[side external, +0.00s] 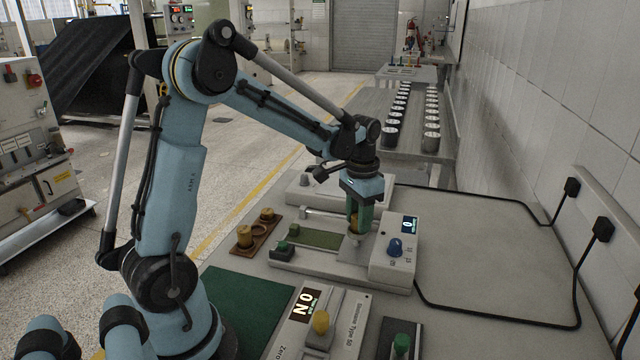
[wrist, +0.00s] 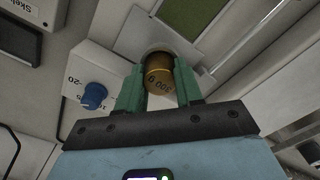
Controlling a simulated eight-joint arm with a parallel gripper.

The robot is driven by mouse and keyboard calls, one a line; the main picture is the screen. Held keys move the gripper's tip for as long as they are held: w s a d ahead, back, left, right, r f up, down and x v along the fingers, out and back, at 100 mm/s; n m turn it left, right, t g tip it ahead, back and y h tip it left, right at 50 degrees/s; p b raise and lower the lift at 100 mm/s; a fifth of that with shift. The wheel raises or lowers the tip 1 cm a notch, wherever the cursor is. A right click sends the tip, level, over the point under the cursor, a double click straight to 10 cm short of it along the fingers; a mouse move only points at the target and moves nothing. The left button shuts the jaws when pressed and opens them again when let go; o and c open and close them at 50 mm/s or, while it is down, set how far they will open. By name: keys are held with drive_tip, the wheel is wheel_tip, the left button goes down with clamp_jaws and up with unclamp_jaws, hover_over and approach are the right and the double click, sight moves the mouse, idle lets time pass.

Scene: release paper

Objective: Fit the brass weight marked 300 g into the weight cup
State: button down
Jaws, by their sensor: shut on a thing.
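My gripper (side external: 358,222) points down over the testing device with the blue knob. Its green fingers (wrist: 159,92) are shut on a brass weight (wrist: 159,76). The weight's marking reads 300, upside down in the wrist view. In the side external view the weight is mostly hidden between the fingers. A small pale round part, apparently the weight cup (side external: 355,241), shows right below the fingertips. I cannot tell whether the weight touches it or sits inside it.
Two other brass weights (side external: 244,236) (side external: 267,214) stand in a wooden holder (side external: 260,241) at the left. The device's display housing (side external: 395,262) with a blue knob (side external: 395,247) is close on the right. A second device (side external: 318,325) stands in front. The bench at right is clear apart from cables.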

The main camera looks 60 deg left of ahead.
drive_tip(key=shift+f, duration=0.75)
drive_tip(key=c, duration=0.8)
unclamp_jaws()
drive_tip(key=shift+o, duration=0.3)
wheel_tip(320, 180, up, 13)
drive_tip(key=s+d+f+t, duration=0.4)
drive_tip(key=s+d+t, duration=0.3)
drive_tip(key=s+d, duration=0.3)
drive_tip(key=shift+d+f, duration=0.35)
drive_tip(key=shift+d, duration=0.65)
